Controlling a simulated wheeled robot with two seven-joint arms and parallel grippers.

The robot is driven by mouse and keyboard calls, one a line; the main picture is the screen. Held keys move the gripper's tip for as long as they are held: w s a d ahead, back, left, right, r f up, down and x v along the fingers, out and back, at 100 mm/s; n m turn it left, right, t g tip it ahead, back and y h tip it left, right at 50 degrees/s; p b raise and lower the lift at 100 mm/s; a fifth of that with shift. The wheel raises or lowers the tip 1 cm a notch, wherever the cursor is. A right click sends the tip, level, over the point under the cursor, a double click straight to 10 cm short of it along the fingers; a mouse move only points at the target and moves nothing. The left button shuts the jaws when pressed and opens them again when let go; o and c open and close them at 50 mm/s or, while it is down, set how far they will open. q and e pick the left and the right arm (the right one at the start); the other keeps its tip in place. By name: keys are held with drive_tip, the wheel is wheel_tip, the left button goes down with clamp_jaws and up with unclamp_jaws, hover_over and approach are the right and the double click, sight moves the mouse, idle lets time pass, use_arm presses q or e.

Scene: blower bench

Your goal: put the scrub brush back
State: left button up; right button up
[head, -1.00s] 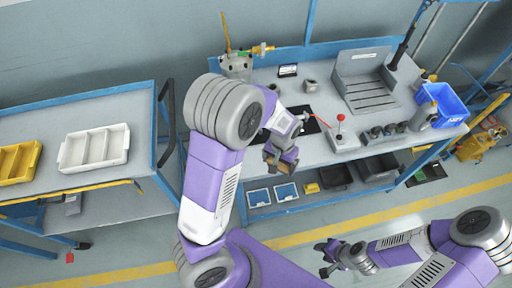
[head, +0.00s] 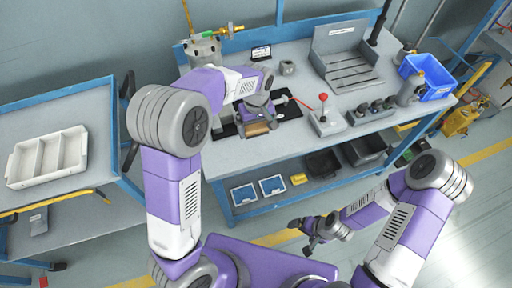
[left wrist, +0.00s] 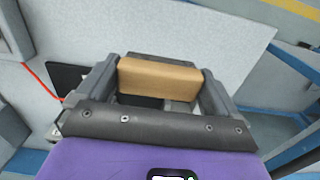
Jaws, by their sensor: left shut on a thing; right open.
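The scrub brush, a tan wooden block (head: 258,129), is between the jaws of my left gripper (head: 257,118) near the front of the blower bench. In the left wrist view the tan block (left wrist: 160,77) lies crosswise between the two grey fingers, which are shut on it. Its underside is hidden, and I cannot tell whether it touches the surface below. A dark mat (head: 288,109) lies on the bench beside and partly behind the gripper. My right gripper (head: 309,232) is open and empty, low in front of the bench.
A red-knobbed lever box (head: 325,120), a grey slotted fixture (head: 345,65) and a blue crate (head: 430,84) stand to the right on the bench. A grey pot (head: 203,50) is at the back left. A side cart holds a white divided tray (head: 48,158).

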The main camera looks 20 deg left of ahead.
sight(256, 126)
use_arm(q)
wheel_tip(256, 126, down, 9)
drive_tip(key=shift+r+b, duration=0.2)
drive_tip(key=shift+b, duration=0.95)
drive_tip(key=shift+f, duration=0.1)
drive_tip(key=o, duration=0.6)
drive_tip(key=shift+f, duration=0.1)
drive_tip(key=shift+o, duration=0.2)
drive_tip(key=shift+r, duration=0.3)
wheel_tip(256, 126, up, 12)
drive_tip(key=p, duration=0.3)
drive_tip(key=shift+f, duration=0.1)
